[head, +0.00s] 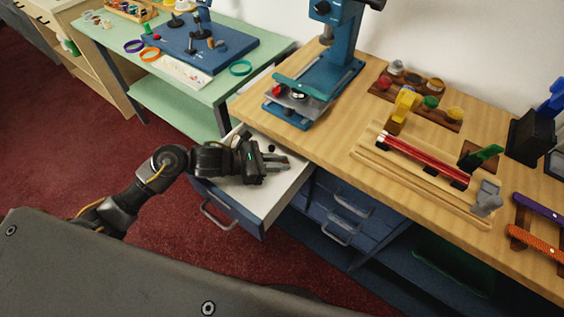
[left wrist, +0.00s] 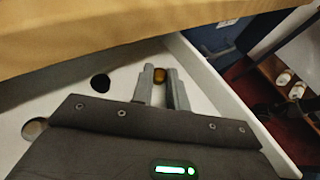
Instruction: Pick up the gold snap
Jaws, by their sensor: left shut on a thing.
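The gold snap (left wrist: 160,75) is a small gold-brown piece between the fingertips of my left gripper (left wrist: 160,80) in the left wrist view. The gripper is shut on it, inside the open white-lined drawer (left wrist: 213,108). In the head view my left gripper (head: 277,163) reaches into the drawer (head: 262,205) from the left, and I cannot make out the snap there. I cannot tell whether the snap touches the drawer floor. My right gripper is not in view.
Dark round spots (left wrist: 100,83) mark the drawer floor. The wooden counter edge (left wrist: 110,38) overhangs the drawer's back. A blue press (head: 335,62) stands on the counter above. A green table (head: 255,48) stands at the back left, with red carpet in front.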

